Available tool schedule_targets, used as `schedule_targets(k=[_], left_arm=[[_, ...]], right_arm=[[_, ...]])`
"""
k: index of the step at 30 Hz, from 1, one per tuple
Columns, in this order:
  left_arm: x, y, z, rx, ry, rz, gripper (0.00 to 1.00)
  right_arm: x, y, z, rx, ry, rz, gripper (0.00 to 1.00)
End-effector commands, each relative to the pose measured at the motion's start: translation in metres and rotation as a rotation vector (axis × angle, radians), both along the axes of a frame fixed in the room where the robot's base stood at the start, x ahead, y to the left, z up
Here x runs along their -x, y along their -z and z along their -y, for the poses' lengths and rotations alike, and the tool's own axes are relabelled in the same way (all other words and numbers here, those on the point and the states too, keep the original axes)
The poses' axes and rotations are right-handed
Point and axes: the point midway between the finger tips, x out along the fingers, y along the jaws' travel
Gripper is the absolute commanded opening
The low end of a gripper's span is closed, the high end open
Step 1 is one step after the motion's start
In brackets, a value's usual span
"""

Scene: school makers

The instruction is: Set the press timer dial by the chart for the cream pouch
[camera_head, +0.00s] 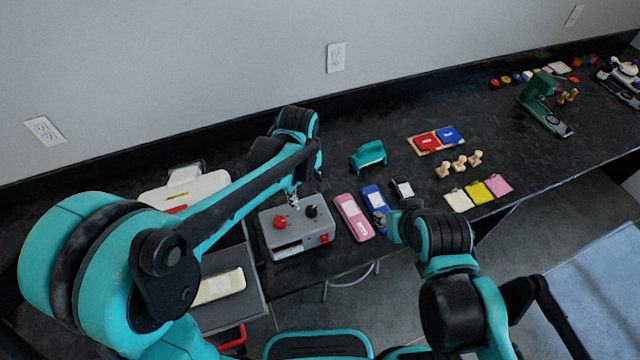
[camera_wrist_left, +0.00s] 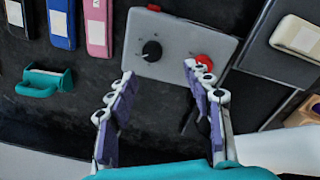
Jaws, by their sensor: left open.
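The grey press timer box (camera_head: 270,232) stands on the black bench, with a black dial (camera_head: 311,212) and a red knob (camera_head: 281,222) on top. In the left wrist view, the black dial (camera_wrist_left: 152,50) has a small white mark and the red knob (camera_wrist_left: 204,60) is beside it. The cream pouch (camera_head: 220,287) lies on a grey surface left of the box; it also shows in the wrist view (camera_wrist_left: 298,38). My left gripper (camera_wrist_left: 158,72) is open and empty above the box. I cannot make out a chart.
Pink (camera_head: 353,217) and blue (camera_head: 375,201) pouches and a black one (camera_head: 403,188) lie right of the box. A teal holder (camera_head: 368,157) stands behind them. Wooden stamps (camera_head: 459,165) and colored cards (camera_head: 479,192) lie further right. Bare bench lies behind the box.

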Motion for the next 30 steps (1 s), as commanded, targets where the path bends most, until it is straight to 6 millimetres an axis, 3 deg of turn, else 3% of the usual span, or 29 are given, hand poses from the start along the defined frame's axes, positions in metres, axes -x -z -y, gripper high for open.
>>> schedule_targets(k=[8,18,30], left_arm=[[-0.003,0.022,0.012,-0.012,-0.053,-0.035,0.51],[-0.003,0.076,0.012,-0.012,-0.051,-0.034,0.51],[-0.003,0.087,0.012,-0.011,-0.051,-0.033,0.51]], right_arm=[[0.000,0.001,0.000,0.000,0.000,0.000,0.40],[0.000,0.016,0.000,0.000,0.000,0.000,0.40],[0.000,0.018,0.000,0.000,0.000,0.000,0.40]])
